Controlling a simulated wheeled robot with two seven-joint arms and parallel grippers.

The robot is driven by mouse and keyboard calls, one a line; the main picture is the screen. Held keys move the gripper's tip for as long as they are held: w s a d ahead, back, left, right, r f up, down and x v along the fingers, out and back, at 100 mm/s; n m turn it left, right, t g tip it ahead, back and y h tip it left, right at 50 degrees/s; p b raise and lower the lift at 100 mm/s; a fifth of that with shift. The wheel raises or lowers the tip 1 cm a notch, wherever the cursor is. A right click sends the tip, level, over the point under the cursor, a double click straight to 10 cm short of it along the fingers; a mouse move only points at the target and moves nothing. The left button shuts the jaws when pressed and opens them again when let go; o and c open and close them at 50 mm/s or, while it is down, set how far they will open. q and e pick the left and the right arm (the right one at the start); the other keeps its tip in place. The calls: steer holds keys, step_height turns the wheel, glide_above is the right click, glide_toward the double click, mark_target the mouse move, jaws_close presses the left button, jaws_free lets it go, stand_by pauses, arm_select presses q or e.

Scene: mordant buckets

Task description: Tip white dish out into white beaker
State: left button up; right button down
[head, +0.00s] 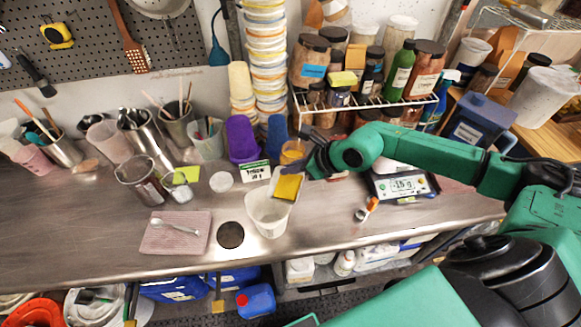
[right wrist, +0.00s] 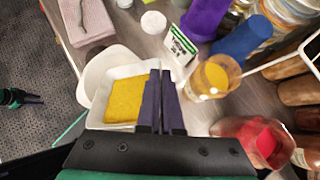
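The white dish (head: 287,187) is a small square tray holding yellow powder. It is over the rim of the white beaker (head: 266,218), which stands near the bench's front edge. In the right wrist view the dish (right wrist: 112,72) overlaps the beaker (right wrist: 93,80), and the yellow powder (right wrist: 125,98) still lies in it. My right gripper (head: 307,167) is at the dish's far side; its dark fingers (right wrist: 166,98) are close together on the dish's wall. The beaker's inside is mostly hidden. A small dark and green shape (right wrist: 15,97) at the wrist view's left edge looks like my left gripper.
An amber-filled jar (head: 293,152), a label card (head: 255,171) and a purple cup (head: 241,138) stand just behind. A scale (head: 402,184) is to the right.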

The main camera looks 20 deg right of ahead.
stand_by(0.4)
steer(key=shift+a+r+h, duration=0.3)
steer(key=shift+h, duration=0.2)
stand_by(0.4)
steer(key=shift+a+r+n+h+b, duration=0.15)
steer(key=shift+a+n+h+b, duration=0.15)
steer(key=shift+n+h, duration=0.15)
steer(key=shift+h, duration=0.25)
steer(key=shift+r, duration=0.1)
